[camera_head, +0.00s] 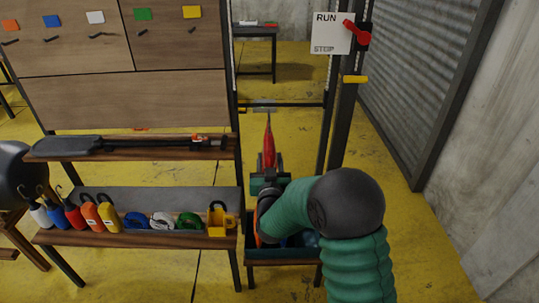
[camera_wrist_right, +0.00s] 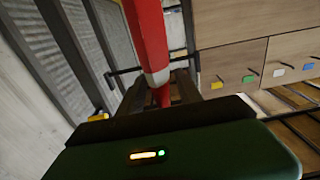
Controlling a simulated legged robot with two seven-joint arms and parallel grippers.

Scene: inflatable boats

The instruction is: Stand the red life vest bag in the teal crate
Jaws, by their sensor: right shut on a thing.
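The red life vest bag (camera_head: 268,147) is a narrow red shape that points up in the head view. My right gripper (camera_head: 269,176) is shut on its lower part. In the wrist view the bag (camera_wrist_right: 149,40) rises from between the fingers (camera_wrist_right: 160,95), with a pale band near the grip. The teal crate (camera_head: 250,247) is below and nearer than the gripper, mostly hidden by my right arm. Orange and blue things show inside it. The bag appears beyond the crate's far side; its height above it cannot be told. My left gripper is not in view.
A shelf (camera_head: 130,147) above holds a paddle. A dark post with a red lever (camera_head: 356,33) stands at right.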

